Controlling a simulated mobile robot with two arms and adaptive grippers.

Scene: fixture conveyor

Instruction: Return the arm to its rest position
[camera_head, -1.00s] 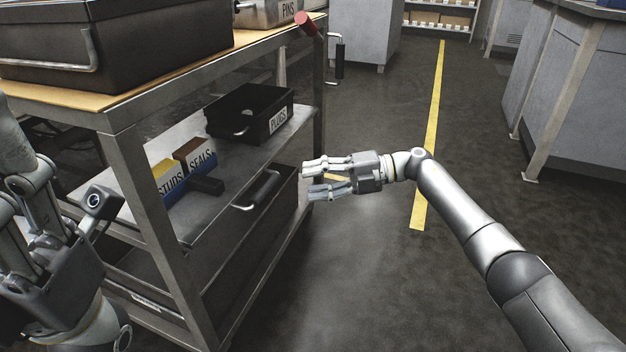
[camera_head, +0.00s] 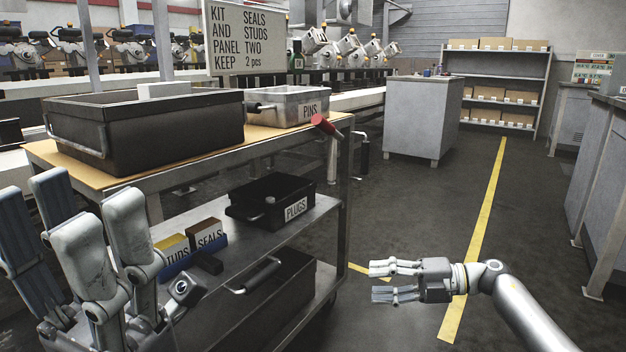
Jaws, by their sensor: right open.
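My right gripper (camera_head: 382,281) is open and empty. It hangs over the floor to the right of the cart (camera_head: 335,215), its fingers pointing left toward the cart and apart from it. My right arm comes in from the lower right corner. My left gripper (camera_head: 90,235) is large at the lower left, in front of the cart, with its fingers pointing up. Nothing shows between its fingers, but I cannot tell how far they are spread.
The cart holds a large black case (camera_head: 150,135), a PINS tray (camera_head: 290,105), a black PLUGS bin (camera_head: 268,203), STUDS and SEALS boxes (camera_head: 208,230) and a drawer (camera_head: 300,290). A grey cabinet (camera_head: 420,125) stands behind. The floor around the yellow line (camera_head: 480,230) is clear.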

